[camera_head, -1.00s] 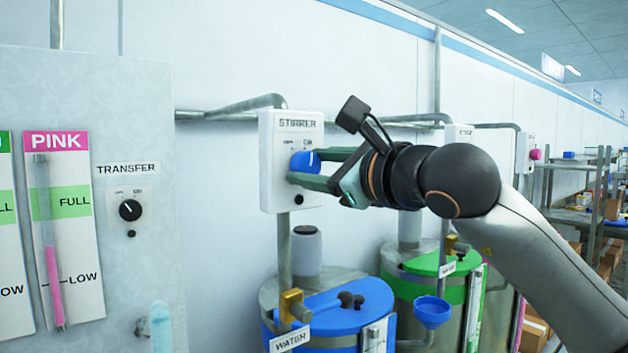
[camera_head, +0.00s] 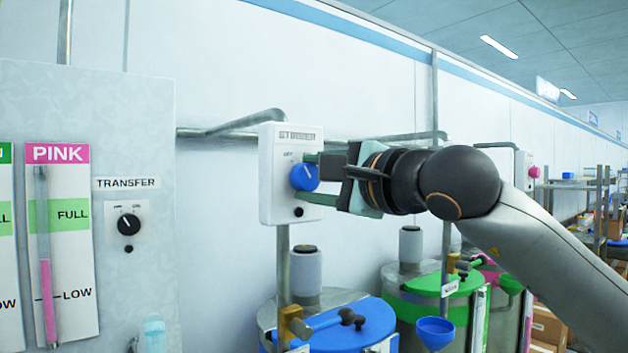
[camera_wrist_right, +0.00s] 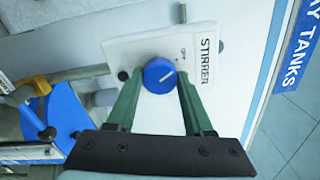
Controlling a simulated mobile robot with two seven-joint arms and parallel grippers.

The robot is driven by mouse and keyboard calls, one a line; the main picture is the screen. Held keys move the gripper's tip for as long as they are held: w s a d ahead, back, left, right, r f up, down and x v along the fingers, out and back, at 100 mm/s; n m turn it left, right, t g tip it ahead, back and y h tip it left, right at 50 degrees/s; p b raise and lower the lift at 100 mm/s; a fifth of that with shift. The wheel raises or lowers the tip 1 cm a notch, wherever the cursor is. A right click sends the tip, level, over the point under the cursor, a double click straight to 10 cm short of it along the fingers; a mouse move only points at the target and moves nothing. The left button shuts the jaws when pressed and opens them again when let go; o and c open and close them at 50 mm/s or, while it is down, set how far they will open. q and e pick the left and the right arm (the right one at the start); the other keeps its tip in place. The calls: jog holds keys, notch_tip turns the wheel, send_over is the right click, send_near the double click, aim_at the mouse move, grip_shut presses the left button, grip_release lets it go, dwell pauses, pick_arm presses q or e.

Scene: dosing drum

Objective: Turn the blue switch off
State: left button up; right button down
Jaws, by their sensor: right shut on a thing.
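The blue switch is a round knob (camera_head: 305,177) on a white box labelled STIRRER (camera_head: 277,208), mounted on the wall. Its white pointer line tilts up and to the left in the head view. My right gripper (camera_head: 315,178) is shut on the knob, with one green finger above it and one below. My left gripper is not in view.
A panel on the left carries a black TRANSFER knob (camera_head: 129,224) and a PINK gauge (camera_head: 61,240). Below the box are a blue-lidded tank (camera_head: 345,328) and a green-lidded tank (camera_head: 430,287). A pipe (camera_head: 283,265) runs down under the box.

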dwell(0.4)
jog(key=c, duration=0.7)
grip_release()
jog(key=shift+c, duration=0.2)
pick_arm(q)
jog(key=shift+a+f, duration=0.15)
pick_arm(e)
jog(key=o, duration=0.5)
jog(key=shift+c, duration=0.2)
jog(key=shift+s+d, duration=0.15)
jog(key=shift+s, duration=0.05)
pick_arm(q)
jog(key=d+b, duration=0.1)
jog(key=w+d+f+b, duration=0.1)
jog(key=b, duration=0.1)
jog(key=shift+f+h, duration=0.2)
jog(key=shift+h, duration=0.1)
pick_arm(e)
jog(key=v, duration=1.2)
